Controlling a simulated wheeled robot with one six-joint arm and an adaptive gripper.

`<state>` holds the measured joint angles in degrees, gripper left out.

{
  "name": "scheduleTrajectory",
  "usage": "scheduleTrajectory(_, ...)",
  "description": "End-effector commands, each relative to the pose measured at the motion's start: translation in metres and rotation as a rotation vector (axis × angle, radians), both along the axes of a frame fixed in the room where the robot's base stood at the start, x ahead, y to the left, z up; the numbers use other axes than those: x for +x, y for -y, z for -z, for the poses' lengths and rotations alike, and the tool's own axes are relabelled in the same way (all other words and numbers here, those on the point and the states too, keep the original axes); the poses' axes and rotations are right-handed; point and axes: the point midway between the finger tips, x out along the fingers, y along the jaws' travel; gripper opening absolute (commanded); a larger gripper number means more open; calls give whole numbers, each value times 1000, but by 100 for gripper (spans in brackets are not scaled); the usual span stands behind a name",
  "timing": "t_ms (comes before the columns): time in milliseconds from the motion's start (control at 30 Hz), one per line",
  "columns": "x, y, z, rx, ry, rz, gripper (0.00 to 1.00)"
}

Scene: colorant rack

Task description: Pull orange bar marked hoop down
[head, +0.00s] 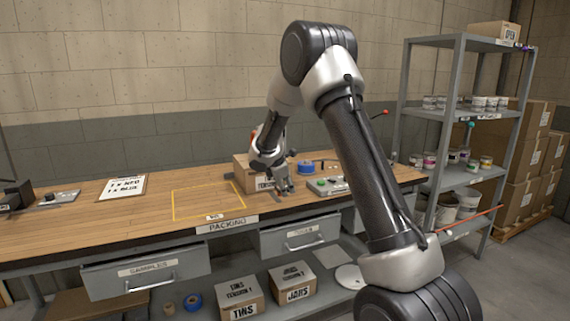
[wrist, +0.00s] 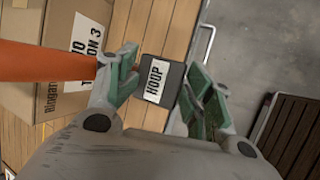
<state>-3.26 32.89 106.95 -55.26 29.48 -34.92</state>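In the wrist view an orange bar (wrist: 45,62) comes in from the left edge and reaches the outer side of my left finger, where its end is hidden. A dark block (wrist: 178,78) with a white label reading roughly "HOOP" shows between the fingers. My gripper (wrist: 160,72) has green-padded fingers spread apart, with nothing visibly clamped. I cannot tell whether a finger touches the bar or block. In the head view my gripper (head: 286,187) is low over the right part of the wooden bench, and a small orange-red bit (head: 254,134) shows behind my wrist.
A cardboard box (head: 242,168) stands just behind my gripper; it also fills the wrist view's left side (wrist: 30,105). A blue tape roll (head: 306,168) and a button box (head: 327,186) are to the right. A grey shelf rack (head: 455,120) stands further right. The yellow-outlined bench area (head: 207,199) is clear.

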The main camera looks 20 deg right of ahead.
Motion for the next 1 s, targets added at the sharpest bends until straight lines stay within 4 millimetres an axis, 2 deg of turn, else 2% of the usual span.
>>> scheduleTrajectory(100, 2, -1, 20, -2, 4, -8, 11)
scheduleTrajectory(300, 0, -2, 43, 1, 3, -8, 14)
scheduleTrajectory(500, -2, -3, 51, 2, -1, -7, 14)
scheduleTrajectory(800, -2, -4, 52, 3, -3, -10, 14)
scheduleTrajectory(833, -2, -4, 52, 3, -3, -10, 54)
scheduleTrajectory(867, -2, -4, 52, 3, -4, -11, 48)
scheduleTrajectory(900, -2, -4, 52, 2, -4, -12, 55)
scheduleTrajectory(1000, -2, -5, 52, 1, -3, -15, 62)
